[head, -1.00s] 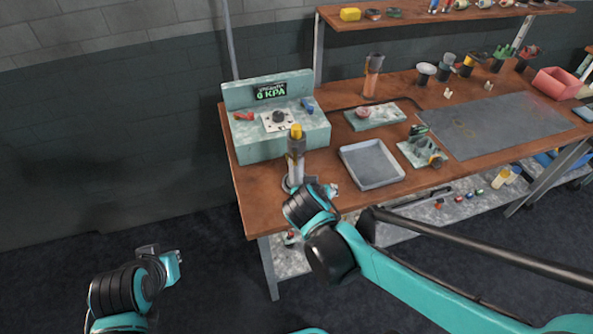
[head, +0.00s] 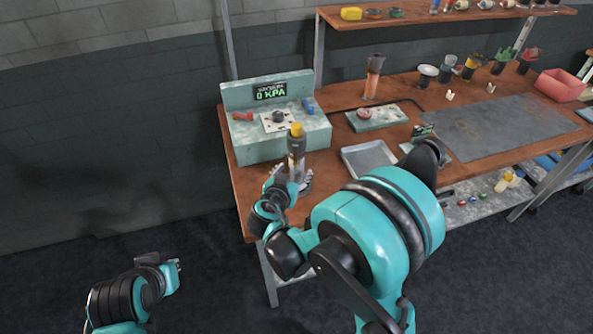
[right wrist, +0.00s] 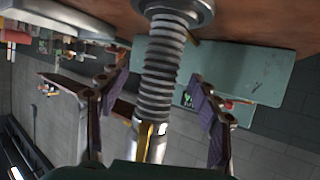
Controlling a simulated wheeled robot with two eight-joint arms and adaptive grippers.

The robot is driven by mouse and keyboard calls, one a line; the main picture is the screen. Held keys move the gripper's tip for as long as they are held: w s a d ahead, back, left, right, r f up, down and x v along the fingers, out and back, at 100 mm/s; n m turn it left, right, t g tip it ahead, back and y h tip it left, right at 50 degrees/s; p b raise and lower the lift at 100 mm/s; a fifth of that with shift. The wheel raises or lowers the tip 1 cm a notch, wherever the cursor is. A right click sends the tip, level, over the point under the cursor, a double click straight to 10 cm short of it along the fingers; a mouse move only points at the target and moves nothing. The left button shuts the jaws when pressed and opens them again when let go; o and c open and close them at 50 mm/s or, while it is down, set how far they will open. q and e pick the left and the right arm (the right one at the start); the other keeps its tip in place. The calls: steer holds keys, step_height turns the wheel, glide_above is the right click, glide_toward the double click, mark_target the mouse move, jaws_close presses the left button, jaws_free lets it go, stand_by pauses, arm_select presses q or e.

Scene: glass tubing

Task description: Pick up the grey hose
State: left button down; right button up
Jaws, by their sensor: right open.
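The grey hose (right wrist: 160,75) is a ribbed upright tube in the right wrist view, where the picture is turned so the bench is at the top. It rises from a round flanged base (right wrist: 178,10). In the head view the hose (head: 296,166) stands at the bench's front left, below a dark collar and yellow cap (head: 296,129). My right gripper (head: 290,184) is at the hose's lower part. In the wrist view its open fingers (right wrist: 158,88) are on either side of the hose, with gaps visible. My left gripper (head: 172,269) hangs off the bench at lower left; its jaw state is unclear.
A green gauge box (head: 263,146) with a "0 KPA" display stands close behind the hose. A grey tray (head: 368,158) is to its right, partly behind my right arm. A brown cylinder (head: 373,78) stands farther back. A dark mat (head: 500,125) covers the bench's right part.

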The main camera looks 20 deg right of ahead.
mark_target(294, 171)
steer(key=b+x, duration=0.1)
steer(key=x, duration=0.2)
steer(key=shift+w+d+f, duration=0.1)
steer(key=shift+w+f, duration=0.05)
steer(key=shift+f, duration=0.05)
steer(key=shift+r, duration=0.1)
jaws_close()
steer(key=shift+r, duration=0.1)
